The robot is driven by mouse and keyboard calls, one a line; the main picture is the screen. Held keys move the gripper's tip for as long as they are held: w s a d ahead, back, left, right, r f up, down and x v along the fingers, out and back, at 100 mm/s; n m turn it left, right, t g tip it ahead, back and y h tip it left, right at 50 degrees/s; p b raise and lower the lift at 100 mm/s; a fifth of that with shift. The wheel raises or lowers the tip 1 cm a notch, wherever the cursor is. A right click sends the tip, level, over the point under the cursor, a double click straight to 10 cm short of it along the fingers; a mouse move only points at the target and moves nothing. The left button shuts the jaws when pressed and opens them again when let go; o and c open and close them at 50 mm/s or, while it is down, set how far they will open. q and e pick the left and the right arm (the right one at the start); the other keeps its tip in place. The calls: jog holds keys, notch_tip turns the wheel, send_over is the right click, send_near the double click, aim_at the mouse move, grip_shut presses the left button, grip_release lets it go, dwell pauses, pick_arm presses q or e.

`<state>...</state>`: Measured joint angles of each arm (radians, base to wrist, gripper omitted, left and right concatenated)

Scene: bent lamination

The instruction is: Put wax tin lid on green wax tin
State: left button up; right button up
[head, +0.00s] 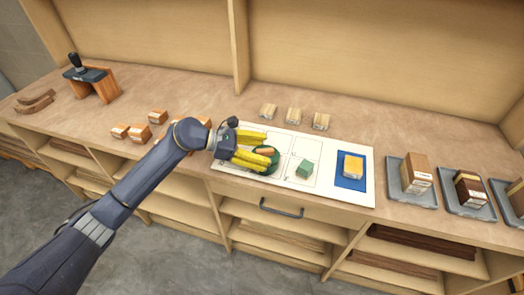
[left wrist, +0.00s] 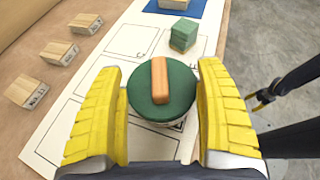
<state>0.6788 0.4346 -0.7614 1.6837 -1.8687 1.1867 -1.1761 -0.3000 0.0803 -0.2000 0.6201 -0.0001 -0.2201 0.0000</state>
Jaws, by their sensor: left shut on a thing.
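The wax tin lid (left wrist: 178,97) is a round dark green disc with an orange-brown wooden bar on top. In the left wrist view it lies between the yellow fingers of my left gripper (left wrist: 162,108), which is shut on it. In the head view the gripper (head: 262,155) is over the left part of the white board, and the lid (head: 272,166) shows partly between its fingers. A pale rim shows just under the lid's near edge; whether the lid rests on the green wax tin is hidden. My right gripper (left wrist: 262,99) shows small at the right of the left wrist view.
The white board (head: 330,190) carries a green block (head: 304,169) and a yellow block (head: 353,164) on a blue mat. Three small wooden blocks stand behind it. Grey trays (head: 424,202) with blocks stand at right. Orange blocks (head: 158,117) lie left of my gripper.

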pick_arm(q)
jog(key=shift+f, duration=0.4)
jog(key=o, duration=1.2)
jog(key=shift+c, duration=0.2)
jog(key=shift+a+r, duration=0.15)
jog(key=shift+r, duration=0.4)
jog(key=v, duration=1.1)
jog(key=shift+a, duration=0.35)
jog(key=shift+r, duration=0.1)
jog(key=shift+d, duration=0.1)
